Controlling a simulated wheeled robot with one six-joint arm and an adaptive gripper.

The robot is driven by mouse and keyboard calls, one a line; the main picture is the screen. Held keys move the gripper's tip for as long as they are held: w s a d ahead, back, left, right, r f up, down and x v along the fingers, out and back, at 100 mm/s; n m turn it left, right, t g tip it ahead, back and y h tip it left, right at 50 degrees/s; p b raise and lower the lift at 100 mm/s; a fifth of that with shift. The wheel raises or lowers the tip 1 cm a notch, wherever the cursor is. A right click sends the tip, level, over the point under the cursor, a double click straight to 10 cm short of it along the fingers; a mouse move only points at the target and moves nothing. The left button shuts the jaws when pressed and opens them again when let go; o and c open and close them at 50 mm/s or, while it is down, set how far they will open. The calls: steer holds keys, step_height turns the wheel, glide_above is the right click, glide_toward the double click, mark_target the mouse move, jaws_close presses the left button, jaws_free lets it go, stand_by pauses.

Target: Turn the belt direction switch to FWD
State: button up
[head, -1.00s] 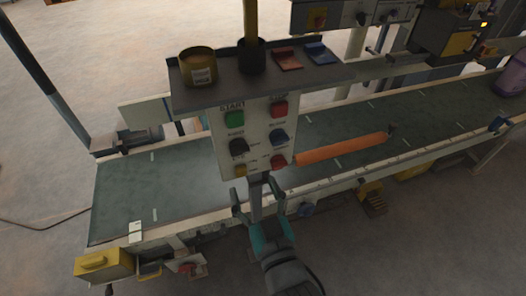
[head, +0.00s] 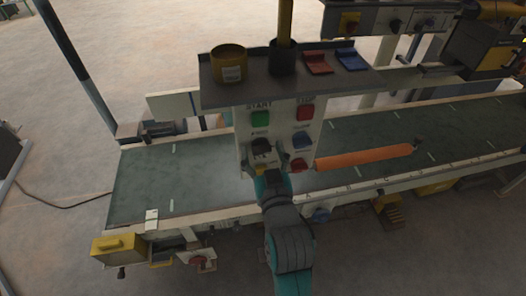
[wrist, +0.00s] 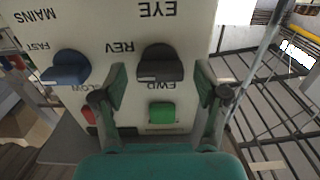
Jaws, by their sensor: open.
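The belt direction switch is a black knob on the white control panel (head: 282,135), in the left column under the green START button. In the wrist view, which shows the panel upside down, the black switch (wrist: 160,64) has REV at its left and FWD just below it. Its handle looks to lie roughly crosswise; which label it points to is unclear. My gripper (wrist: 160,82) is open, with its two fingers on either side of the switch. Contact cannot be told. In the head view my gripper (head: 265,170) is at the panel's lower left and hides part of it.
A blue FAST/SLOW knob (wrist: 68,67) sits just left of my left finger in the wrist view. The green START button (wrist: 162,112) is close below the switch. A shelf (head: 285,90) with cups overhangs the panel.

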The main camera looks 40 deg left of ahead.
steer(key=c, duration=1.2)
steer(key=shift+o, duration=0.2)
steer(key=shift+n, duration=0.3)
steer(key=n, duration=0.3)
steer(key=shift+s+n, duration=0.1)
steer(key=shift+n, duration=0.3)
steer(key=n, duration=0.4)
steer(key=shift+a+f, duration=0.1)
steer(key=n, duration=0.9)
steer(key=shift+f, duration=0.15)
steer(key=shift+n, duration=0.4)
